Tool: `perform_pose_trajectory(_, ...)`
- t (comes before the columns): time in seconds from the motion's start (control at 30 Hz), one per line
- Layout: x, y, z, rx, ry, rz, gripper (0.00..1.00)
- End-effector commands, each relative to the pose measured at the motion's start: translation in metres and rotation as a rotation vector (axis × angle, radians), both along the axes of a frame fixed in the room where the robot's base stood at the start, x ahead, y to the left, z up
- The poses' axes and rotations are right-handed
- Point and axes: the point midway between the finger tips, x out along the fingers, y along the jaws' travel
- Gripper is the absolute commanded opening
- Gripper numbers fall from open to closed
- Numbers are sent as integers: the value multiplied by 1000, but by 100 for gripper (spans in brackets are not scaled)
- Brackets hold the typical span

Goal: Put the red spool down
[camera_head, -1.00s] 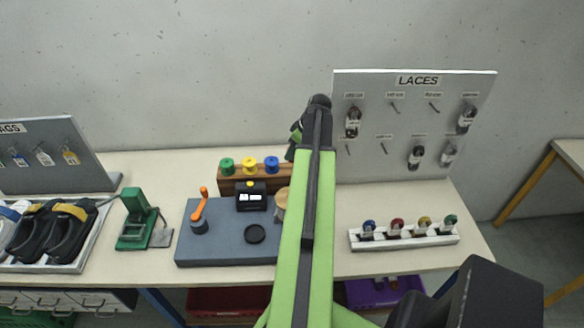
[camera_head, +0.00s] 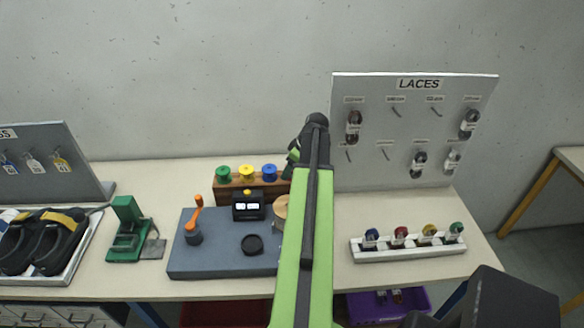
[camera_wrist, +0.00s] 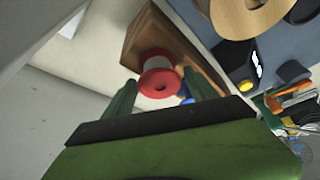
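The red spool (camera_wrist: 157,86), with a pale middle, shows in the wrist view between the two dark green fingertips of my gripper (camera_wrist: 161,76). The fingers lie close against its two sides, and it appears held between them. The wooden spool rack (camera_wrist: 152,37) is right behind the spool. Whether the spool touches the rack is not clear. In the head view the rack (camera_head: 222,195) carries a green spool (camera_head: 223,173), a yellow spool (camera_head: 246,172) and a blue spool (camera_head: 269,172). My arm hides the rack's right end and the red spool there.
A blue-grey work plate (camera_head: 210,261) with an orange-handled lever (camera_head: 194,214) and a black device (camera_head: 248,206) lies in front of the rack. The laces board (camera_head: 377,113) stands right.

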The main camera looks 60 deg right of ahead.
Motion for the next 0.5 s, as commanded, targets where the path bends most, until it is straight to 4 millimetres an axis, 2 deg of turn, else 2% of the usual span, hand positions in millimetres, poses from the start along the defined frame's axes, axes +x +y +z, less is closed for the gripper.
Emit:
perform_pose_trajectory(0.33,0,0,1,0,0,1,73)
perform_pose_trajectory(0.5,-2,0,14,0,0,0,73)
